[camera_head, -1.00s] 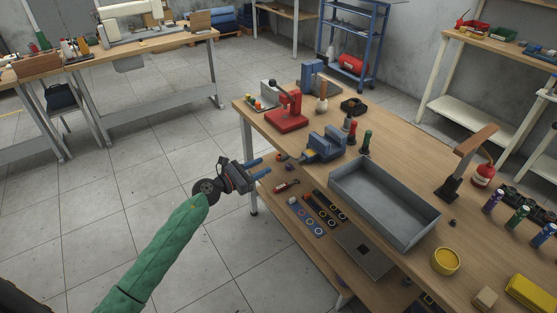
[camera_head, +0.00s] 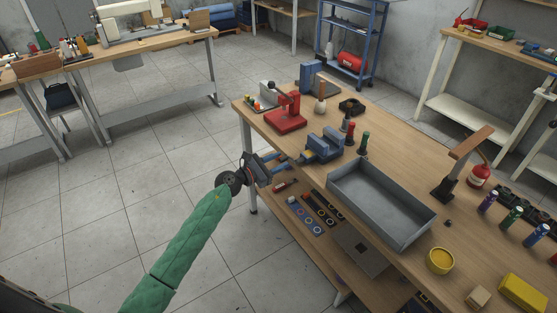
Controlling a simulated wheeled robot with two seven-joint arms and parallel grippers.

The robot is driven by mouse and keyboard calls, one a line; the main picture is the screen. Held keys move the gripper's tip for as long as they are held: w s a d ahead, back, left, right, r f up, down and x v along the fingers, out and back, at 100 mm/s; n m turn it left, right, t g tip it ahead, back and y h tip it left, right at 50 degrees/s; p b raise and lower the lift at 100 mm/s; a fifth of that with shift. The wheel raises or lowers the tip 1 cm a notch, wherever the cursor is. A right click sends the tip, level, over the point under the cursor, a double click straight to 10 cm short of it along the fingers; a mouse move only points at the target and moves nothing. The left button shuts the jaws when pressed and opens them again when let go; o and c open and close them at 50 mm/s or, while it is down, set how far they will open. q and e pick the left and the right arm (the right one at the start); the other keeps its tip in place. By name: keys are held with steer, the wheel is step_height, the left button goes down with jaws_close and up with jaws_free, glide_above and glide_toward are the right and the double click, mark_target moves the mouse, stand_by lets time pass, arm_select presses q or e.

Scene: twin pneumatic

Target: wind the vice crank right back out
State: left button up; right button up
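The blue vice (camera_head: 325,144) stands on the near-left edge of the wooden workbench. Its screw end points left, toward my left gripper. The small orange crank knob seen earlier left of the vice is now mostly hidden behind the fingers, so the crank's angle cannot be read. My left gripper (camera_head: 283,162), with blue fingers, comes in from the left on a green-sleeved arm. It is just left of the vice at the crank end, with its fingers apart. I cannot tell whether they touch the crank. My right gripper is not in view.
A grey open tray (camera_head: 383,203) sits close to the right of the vice. A red press (camera_head: 288,112) stands behind it, and red and green bottles (camera_head: 363,143) stand beside it. A lower shelf with tools (camera_head: 305,213) runs beneath. The floor to the left is clear.

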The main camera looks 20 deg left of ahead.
arm_select(q)
steer(key=shift+w+d, duration=0.15)
steer(key=shift+w, duration=0.05)
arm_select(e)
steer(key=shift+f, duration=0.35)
arm_select(q)
steer(key=shift+c, duration=0.5)
jaws_close()
